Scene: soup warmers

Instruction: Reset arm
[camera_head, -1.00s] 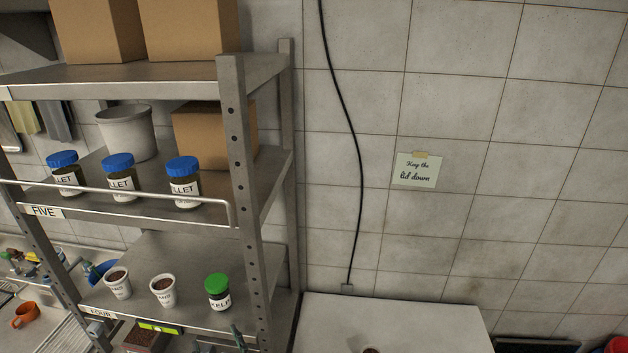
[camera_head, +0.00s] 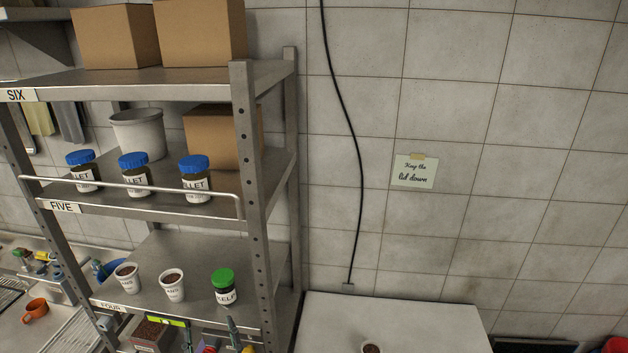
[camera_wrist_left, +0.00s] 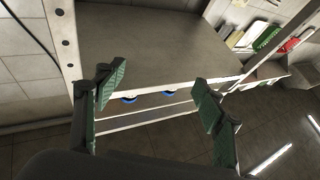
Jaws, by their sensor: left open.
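My left gripper (camera_wrist_left: 157,92) shows in the left wrist view with its two green-padded fingers spread apart and nothing between them. The rest of that arm is out of the picture. In the wrist view, a bare grey shelf panel (camera_wrist_left: 150,45) fills the space beyond the fingers, with two small blue lids at its edge. My right gripper is in neither view.
Blue-lidded jars (camera_head: 135,174) stand on shelf FIVE behind a rail. White cups (camera_head: 172,285) and a green-lidded jar (camera_head: 224,286) stand on shelf FOUR. Cardboard boxes (camera_head: 200,33) sit on top. A white surface (camera_head: 400,320) lies right of the rack, before a tiled wall.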

